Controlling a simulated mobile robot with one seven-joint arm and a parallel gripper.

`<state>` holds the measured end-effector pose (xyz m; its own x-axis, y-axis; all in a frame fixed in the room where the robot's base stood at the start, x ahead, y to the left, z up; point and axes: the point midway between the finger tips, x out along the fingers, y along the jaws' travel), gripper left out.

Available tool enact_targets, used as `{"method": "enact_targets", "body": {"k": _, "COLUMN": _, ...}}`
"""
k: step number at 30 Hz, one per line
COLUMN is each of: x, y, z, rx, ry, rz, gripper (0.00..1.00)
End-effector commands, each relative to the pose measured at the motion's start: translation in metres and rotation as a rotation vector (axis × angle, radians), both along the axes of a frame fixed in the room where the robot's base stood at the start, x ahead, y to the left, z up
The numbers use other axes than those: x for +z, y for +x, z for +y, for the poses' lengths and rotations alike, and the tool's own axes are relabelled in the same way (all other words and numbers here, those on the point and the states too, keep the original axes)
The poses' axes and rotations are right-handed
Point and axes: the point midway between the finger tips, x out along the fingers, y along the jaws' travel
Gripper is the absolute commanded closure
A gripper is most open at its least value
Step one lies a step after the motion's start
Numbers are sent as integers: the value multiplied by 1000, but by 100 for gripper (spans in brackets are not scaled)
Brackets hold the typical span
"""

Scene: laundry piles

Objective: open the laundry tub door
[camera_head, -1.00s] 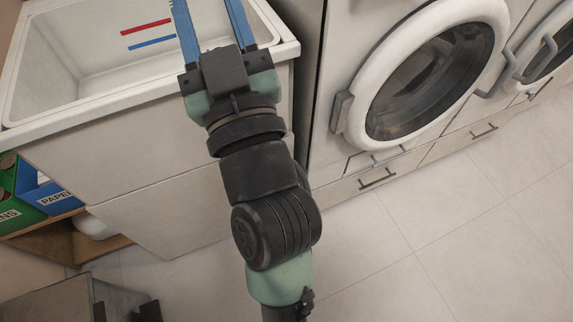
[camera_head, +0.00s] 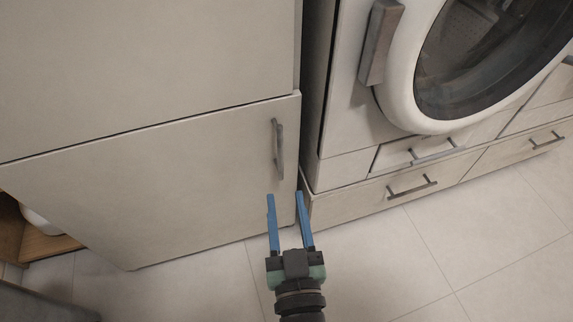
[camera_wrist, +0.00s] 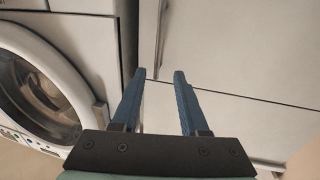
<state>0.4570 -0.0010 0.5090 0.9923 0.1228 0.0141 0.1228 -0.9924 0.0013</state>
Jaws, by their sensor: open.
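The laundry tub door (camera_head: 150,185) is the pale lower panel of the tub cabinet in the head view, and it is shut. Its grey vertical bar handle (camera_head: 279,150) is near the door's upper right corner. My gripper (camera_head: 285,195) is open and empty, with its blue fingers pointing up the picture just below the handle. In the wrist view my gripper (camera_wrist: 159,73) points towards a thin vertical bar, seemingly the handle (camera_wrist: 162,38), with a gap between. I cannot tell the depth gap exactly.
The washing machine (camera_head: 400,75) stands close on the right, with a drawer (camera_head: 350,203) below it. A narrow dark gap separates it from the cabinet. A wooden shelf (camera_head: 50,245) is at the left. The tiled floor (camera_head: 400,265) in front is clear.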

Motion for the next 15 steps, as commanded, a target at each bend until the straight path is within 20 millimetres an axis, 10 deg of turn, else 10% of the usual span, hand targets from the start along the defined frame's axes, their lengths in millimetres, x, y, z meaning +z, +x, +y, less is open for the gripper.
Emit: {"method": "enact_targets", "body": {"k": 15, "x": -10, "y": 46, "z": 3, "rx": -8, "ry": 1, "rz": 12, "gripper": 56}}
